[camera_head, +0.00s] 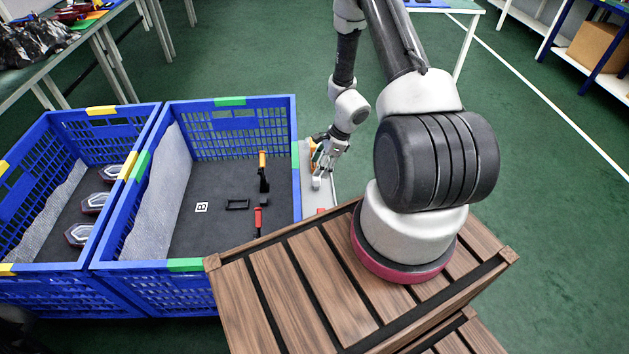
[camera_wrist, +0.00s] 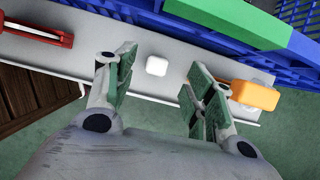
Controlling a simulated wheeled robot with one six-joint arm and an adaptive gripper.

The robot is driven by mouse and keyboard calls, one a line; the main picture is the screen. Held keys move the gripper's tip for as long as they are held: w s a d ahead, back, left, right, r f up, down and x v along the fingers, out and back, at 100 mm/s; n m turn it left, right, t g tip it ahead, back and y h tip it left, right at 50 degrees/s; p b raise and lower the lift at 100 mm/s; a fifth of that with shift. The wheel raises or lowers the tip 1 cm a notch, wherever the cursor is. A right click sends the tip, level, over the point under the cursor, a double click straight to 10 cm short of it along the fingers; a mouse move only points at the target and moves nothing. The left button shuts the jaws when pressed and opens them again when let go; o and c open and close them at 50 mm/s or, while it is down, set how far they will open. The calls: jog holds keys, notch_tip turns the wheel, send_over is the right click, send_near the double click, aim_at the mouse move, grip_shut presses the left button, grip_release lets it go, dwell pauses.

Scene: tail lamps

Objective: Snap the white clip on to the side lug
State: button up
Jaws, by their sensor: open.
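A small white rounded block (camera_wrist: 157,66), which looks like the white clip, sits on a narrow light-grey shelf (camera_wrist: 178,42). In the wrist view it appears between and slightly beyond the fingers of my gripper (camera_wrist: 160,84). My gripper is open, with no contact visible. In the head view my gripper (camera_head: 321,168) hangs over the shelf just right of the right blue crate, and a small white piece shows below it. I cannot pick out the side lug; three lamps with pale lenses (camera_head: 95,203) lie in the left crate.
An orange piece (camera_wrist: 255,96) is close by the right finger, and a red holder with a white strip (camera_wrist: 36,31) is at left. The right crate's wall (camera_head: 297,175) borders the shelf. That crate holds a black frame (camera_head: 238,204) and orange- and red-handled tools.

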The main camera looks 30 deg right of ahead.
aim_at(316, 178)
jog(key=x, duration=0.6)
jog(key=shift+s+d+f, duration=0.15)
jog(key=shift+d+f, duration=0.05)
jog(key=shift+f, duration=0.3)
jog(key=shift+c, duration=0.4)
jog(key=c, duration=0.9)
